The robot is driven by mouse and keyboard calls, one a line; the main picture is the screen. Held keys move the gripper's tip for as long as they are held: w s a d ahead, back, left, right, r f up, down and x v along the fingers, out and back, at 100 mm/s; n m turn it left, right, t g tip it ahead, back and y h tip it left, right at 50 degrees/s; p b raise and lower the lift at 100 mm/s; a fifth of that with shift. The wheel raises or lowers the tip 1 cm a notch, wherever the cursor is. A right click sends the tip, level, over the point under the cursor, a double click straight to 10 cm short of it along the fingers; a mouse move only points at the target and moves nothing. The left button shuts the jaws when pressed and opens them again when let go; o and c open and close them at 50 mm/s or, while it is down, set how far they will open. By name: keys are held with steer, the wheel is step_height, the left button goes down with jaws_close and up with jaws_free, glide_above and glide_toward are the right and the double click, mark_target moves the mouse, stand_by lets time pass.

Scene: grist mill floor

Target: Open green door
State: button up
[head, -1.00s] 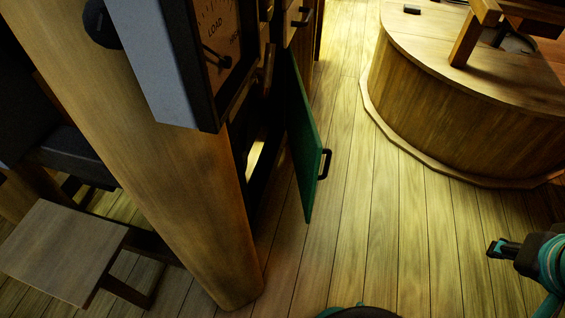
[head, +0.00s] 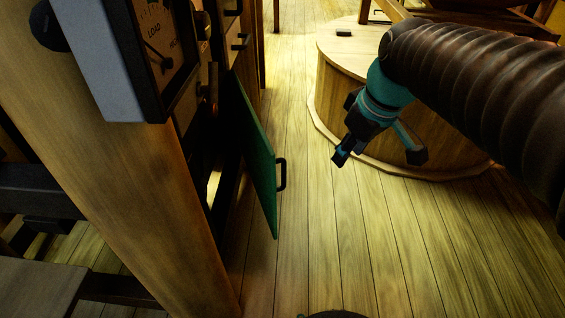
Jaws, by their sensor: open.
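The green door (head: 258,158) stands swung out from the dark cabinet opening at the left of the head view. Its black handle (head: 282,174) is on the outer face, near the free edge. My gripper (head: 341,158) is to the right of the door, apart from the handle, pointing down and left over the floor. It is open, with nothing seen in it. The inside of the cabinet is mostly hidden in shadow behind the door and post.
A thick wooden post (head: 130,190) stands left of the door, with a load gauge (head: 165,45) above. A round wooden millstone casing (head: 335,85) stands behind my arm. A small table (head: 40,285) is at lower left. The plank floor (head: 330,250) is clear.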

steer(key=w+a+f+n+g+y+b, duration=0.1)
steer(key=w+a+f+n+g+b, duration=0.15)
steer(key=w+n, duration=0.4)
steer(key=n+g+y+b, duration=0.1)
steer(key=n+y+b, duration=0.1)
steer(key=n+b, duration=0.25)
glide_above(283, 184)
steer(key=shift+n, duration=0.4)
steer(key=f, duration=1.9)
steer(key=shift+w+f, duration=0.1)
steer(key=shift+w, duration=0.25)
jaws_close()
